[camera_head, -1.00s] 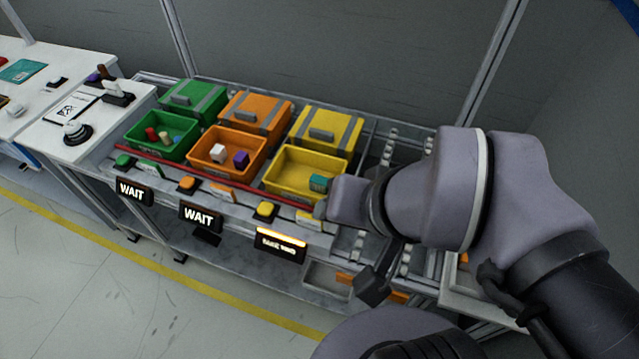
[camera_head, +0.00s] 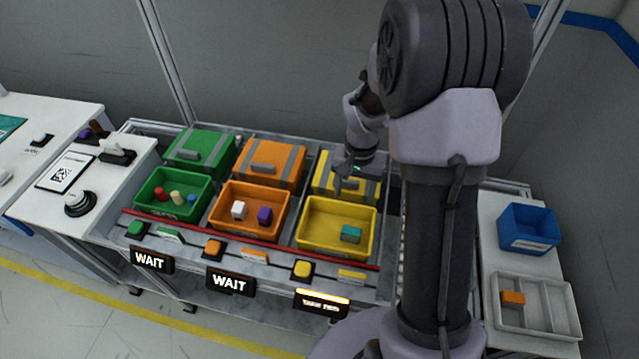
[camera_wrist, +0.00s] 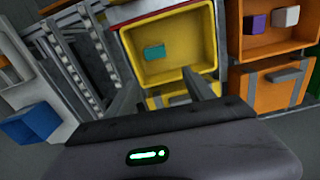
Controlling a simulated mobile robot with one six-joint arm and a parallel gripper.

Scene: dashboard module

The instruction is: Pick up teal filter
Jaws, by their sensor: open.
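The teal filter (camera_head: 351,233) is a small block lying in the yellow bin (camera_head: 308,246), toward its right side in the head view. In the wrist view the teal filter (camera_wrist: 154,53) shows inside the yellow bin (camera_wrist: 196,72), with nothing covering it. My gripper (camera_head: 345,180) is over the lidded yellow box behind the bin, apart from the filter. In the wrist view its two fingers (camera_wrist: 160,92) are spread wide with nothing between them.
The orange bin (camera_head: 246,228) holds a white and a purple block. The green bin (camera_head: 172,213) holds several small pieces. Lidded boxes stand behind the bins. At right are a blue bin (camera_head: 528,240) and a white tray (camera_head: 541,322) with an orange block.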

